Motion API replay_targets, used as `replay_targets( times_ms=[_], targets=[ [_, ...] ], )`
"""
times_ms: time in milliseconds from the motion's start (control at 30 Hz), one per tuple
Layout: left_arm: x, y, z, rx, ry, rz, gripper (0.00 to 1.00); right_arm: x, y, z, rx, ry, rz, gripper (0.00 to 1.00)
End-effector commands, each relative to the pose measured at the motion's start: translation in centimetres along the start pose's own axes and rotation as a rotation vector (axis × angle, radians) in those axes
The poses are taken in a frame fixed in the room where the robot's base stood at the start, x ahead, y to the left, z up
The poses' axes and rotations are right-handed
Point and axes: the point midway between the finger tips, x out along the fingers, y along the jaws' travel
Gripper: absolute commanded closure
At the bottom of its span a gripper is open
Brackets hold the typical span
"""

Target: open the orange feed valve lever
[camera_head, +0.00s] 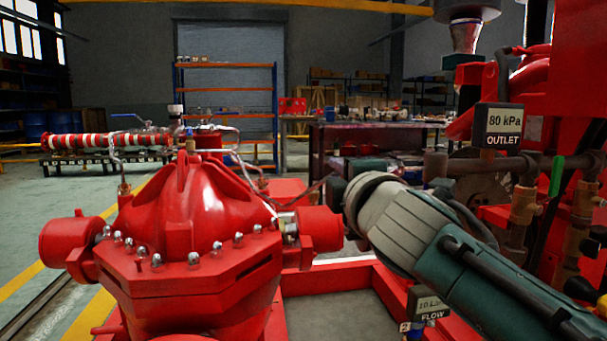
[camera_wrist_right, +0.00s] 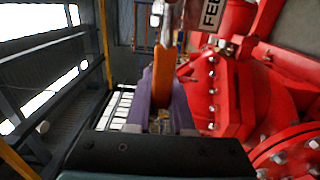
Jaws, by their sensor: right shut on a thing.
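In the right wrist view, the orange feed valve lever (camera_wrist_right: 163,62) stands up between the purple fingers of my right gripper (camera_wrist_right: 166,92). The fingers are shut on the lever. A white sign (camera_wrist_right: 212,14) with the letters "FE" and part of another letter is just right of the lever's upper end. The valve body below the lever cannot be made out clearly. In the head view, my right arm reaches in from the lower right. Its hand points away, beside the red pump casing (camera_head: 195,225), and the lever is hidden there. My left gripper is not in view.
The red pump with its bolted flange is close on the left of the hand. Brass fittings, pipes and the outlet sign (camera_head: 500,126) reading 80 kPa are on the right. A flow sign (camera_head: 428,304) is below my arm. Open floor lies at the far left.

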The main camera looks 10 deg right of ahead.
Motion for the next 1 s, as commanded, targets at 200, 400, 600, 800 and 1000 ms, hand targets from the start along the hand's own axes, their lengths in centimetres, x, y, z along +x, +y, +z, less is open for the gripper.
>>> replay_targets(
  times_ms=[200, 400, 600, 800, 1000],
  targets=[
    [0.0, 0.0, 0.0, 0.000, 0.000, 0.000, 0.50, 0.0, -0.2, 0.1, -0.008, -0.002, -0.005, 1.00],
    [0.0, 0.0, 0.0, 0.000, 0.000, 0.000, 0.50, 0.0, -0.2, 0.1, -0.006, -0.002, -0.005, 0.65],
    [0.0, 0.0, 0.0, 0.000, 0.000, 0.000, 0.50, 0.0, -0.2, 0.1, -0.004, -0.001, -0.003, 0.49],
    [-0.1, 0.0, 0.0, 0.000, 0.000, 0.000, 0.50, -0.1, -0.1, 0.0, -0.003, -0.001, -0.002, 0.49],
    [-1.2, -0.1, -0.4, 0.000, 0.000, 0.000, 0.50, -1.7, 0.1, 0.1, -0.004, -0.001, -0.004, 0.49]
  ],
)
